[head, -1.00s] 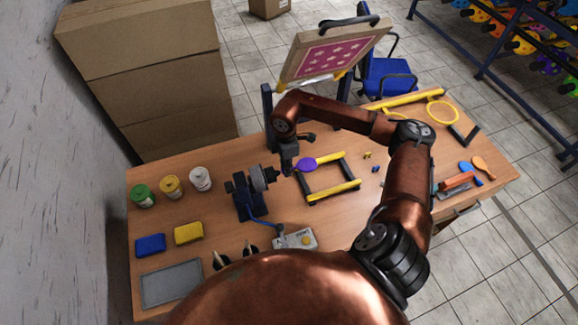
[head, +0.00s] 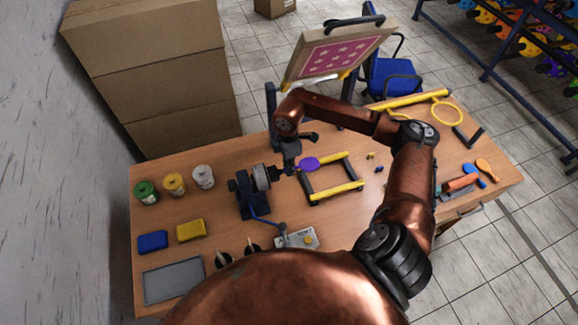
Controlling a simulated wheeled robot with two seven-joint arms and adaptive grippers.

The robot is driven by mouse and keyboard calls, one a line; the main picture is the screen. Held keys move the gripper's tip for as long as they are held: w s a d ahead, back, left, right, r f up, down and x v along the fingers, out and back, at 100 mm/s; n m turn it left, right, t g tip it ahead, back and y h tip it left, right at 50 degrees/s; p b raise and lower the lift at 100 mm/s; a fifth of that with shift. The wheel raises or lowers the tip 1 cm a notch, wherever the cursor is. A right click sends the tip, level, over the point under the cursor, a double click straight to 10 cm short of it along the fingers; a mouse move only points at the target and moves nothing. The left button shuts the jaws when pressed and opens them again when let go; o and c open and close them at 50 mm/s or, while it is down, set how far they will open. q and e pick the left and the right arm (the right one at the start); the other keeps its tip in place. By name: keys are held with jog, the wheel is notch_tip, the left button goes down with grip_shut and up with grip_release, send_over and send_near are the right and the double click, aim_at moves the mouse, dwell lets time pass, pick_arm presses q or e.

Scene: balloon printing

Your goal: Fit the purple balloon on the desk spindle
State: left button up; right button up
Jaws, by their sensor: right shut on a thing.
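The purple balloon (head: 309,164) is held by my right gripper (head: 292,170), which is shut on its left end. The balloon's body sticks out to the right, just above the desk. The desk spindle (head: 256,190) is a blue stand with a dark wheel-like head, just left of the gripper. The balloon lies on the far side of the gripper from the spindle head. Whether the gripper touches the spindle tip is too small to tell. My left gripper does not show.
A yellow and black frame (head: 336,191) lies right of the spindle. A pink star-patterned screen (head: 334,53) stands behind the arm. Three paint jars (head: 174,185), two sponges (head: 191,230) and a grey tray (head: 172,280) are at left. A small control box (head: 304,239) sits in front.

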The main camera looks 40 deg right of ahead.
jog(key=shift+w+a, duration=0.15)
jog(key=shift+a, duration=0.25)
dwell(0.3)
jog(key=o, duration=0.8)
jog(key=shift+r, duration=0.1)
jog(key=shift+r+p, duration=2.7)
jog(key=shift+r, duration=1.75)
jog(key=shift+f, duration=0.1)
